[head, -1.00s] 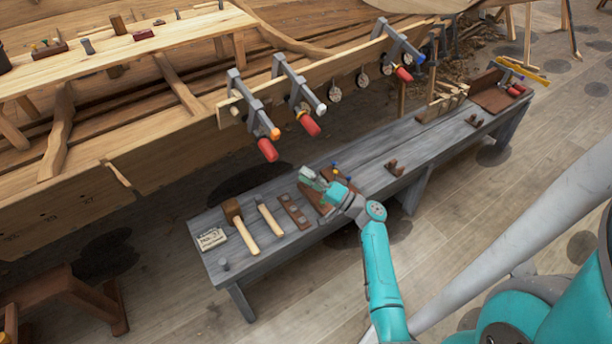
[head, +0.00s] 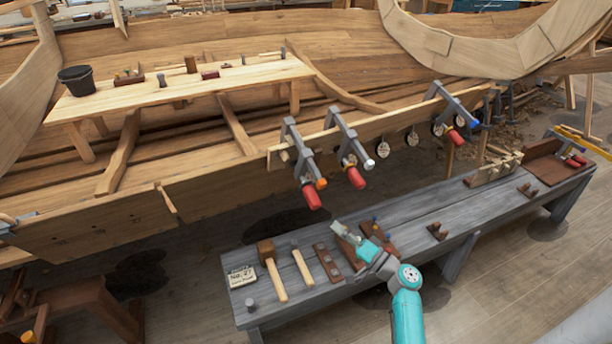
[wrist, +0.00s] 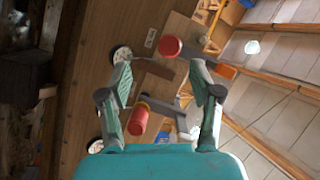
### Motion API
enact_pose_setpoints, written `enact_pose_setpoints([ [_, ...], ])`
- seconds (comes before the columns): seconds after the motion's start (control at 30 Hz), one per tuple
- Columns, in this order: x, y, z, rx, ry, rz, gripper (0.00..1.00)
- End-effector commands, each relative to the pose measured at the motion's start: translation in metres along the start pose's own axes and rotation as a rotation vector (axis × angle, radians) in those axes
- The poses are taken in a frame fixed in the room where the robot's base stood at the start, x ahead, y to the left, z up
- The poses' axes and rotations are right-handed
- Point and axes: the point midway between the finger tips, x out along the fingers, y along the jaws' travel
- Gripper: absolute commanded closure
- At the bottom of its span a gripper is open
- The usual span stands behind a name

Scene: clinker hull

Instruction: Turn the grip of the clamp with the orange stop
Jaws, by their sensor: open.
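The clamp with the orange stop (head: 321,183) hangs on the hull's plank at the left of the row, its red grip (head: 311,198) pointing down. A second clamp beside it has a white stop (head: 369,164) and a red grip (head: 355,177). A third, far right, has a blue stop (head: 474,124). My gripper (head: 342,229) is open and empty, over the bench below the clamps, apart from them. In the wrist view, between and beyond my open fingers (wrist: 160,62), a red grip (wrist: 171,46) shows near an orange piece (wrist: 226,70); another red grip (wrist: 138,118) appears lower.
A grey bench (head: 410,218) under the clamps holds a mallet (head: 266,252), a hammer (head: 302,268), wooden blocks and a card (head: 241,276). Round tags (head: 412,139) hang on the plank between the clamps. A low wooden stool (head: 95,295) stands at left.

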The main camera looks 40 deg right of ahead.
Motion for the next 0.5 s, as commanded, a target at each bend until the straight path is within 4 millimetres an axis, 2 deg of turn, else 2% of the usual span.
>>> enact_pose_setpoints([
  [0.03,0.005,-0.004,0.008,-0.102,-0.007,0.049,0.36],
  [0.13,0.01,-0.012,0.015,-0.347,-0.009,0.158,0.36],
  [0.3,0.011,-0.033,0.011,-0.711,0.006,0.294,0.36],
  [0.4,0.009,-0.043,0.006,-0.84,0.016,0.337,0.36],
  [0.5,0.01,-0.047,0.003,-0.896,0.022,0.355,0.36],
])
